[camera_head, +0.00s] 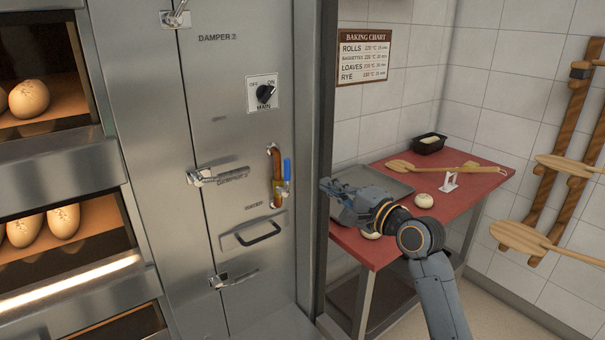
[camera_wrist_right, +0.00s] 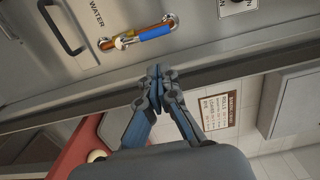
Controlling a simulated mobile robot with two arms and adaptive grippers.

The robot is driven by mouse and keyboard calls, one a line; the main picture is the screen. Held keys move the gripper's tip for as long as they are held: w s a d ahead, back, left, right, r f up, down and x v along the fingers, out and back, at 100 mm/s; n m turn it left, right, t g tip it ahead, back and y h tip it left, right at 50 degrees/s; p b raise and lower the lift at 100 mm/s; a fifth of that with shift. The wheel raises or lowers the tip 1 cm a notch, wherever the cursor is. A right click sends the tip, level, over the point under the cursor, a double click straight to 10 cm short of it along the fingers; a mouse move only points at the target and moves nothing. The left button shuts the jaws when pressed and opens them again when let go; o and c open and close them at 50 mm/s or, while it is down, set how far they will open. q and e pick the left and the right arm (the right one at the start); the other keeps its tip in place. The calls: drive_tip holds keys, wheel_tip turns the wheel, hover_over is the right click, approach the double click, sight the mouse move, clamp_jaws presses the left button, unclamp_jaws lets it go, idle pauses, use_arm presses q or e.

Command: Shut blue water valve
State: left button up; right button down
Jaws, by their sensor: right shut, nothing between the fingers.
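The blue water valve handle (camera_head: 287,172) is on a copper and brass pipe (camera_head: 276,180) on the steel oven panel. The handle stands upright, along the pipe. In the right wrist view the blue handle (camera_wrist_right: 155,33) lies along the pipe (camera_wrist_right: 120,42), near the word WATER. My right gripper (camera_head: 323,187) is to the right of the valve, past the panel's edge, apart from the handle. In the right wrist view its fingertips (camera_wrist_right: 154,72) are together and empty, below the valve in the picture. My left gripper is not in view.
A MAIN switch (camera_head: 265,93) sits above the valve and a drawer handle (camera_head: 258,234) below it. A red table (camera_head: 455,205) stands right, with a tray (camera_head: 392,188), a wooden peel (camera_head: 440,168) and dough (camera_head: 424,200). Latches (camera_head: 216,175) stick out from the doors left.

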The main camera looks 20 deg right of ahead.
sight(286, 169)
drive_tip(key=p+x, duration=0.2)
drive_tip(key=x, duration=0.8)
drive_tip(key=shift+s+a+n, duration=0.1)
drive_tip(key=shift+a+n, duration=0.25)
drive_tip(key=shift+n, duration=0.35)
idle(0.4)
drive_tip(key=a+n+p, duration=0.1)
drive_tip(key=a+n, duration=0.1)
drive_tip(key=shift+s+r+n+p, duration=0.15)
drive_tip(key=shift+s+n+p, duration=0.2)
drive_tip(key=shift+n, duration=0.05)
drive_tip(key=s+a+f+n+h+p, duration=0.1)
drive_tip(key=a+f+n, duration=0.4)
drive_tip(key=n, duration=0.8)
drive_tip(key=shift+s+a+f+n+p, duration=0.25)
drive_tip(key=shift+s+a+n+p, duration=0.05)
drive_tip(key=shift+s+a+p, duration=0.3)
drive_tip(key=shift+s+d, duration=0.1)
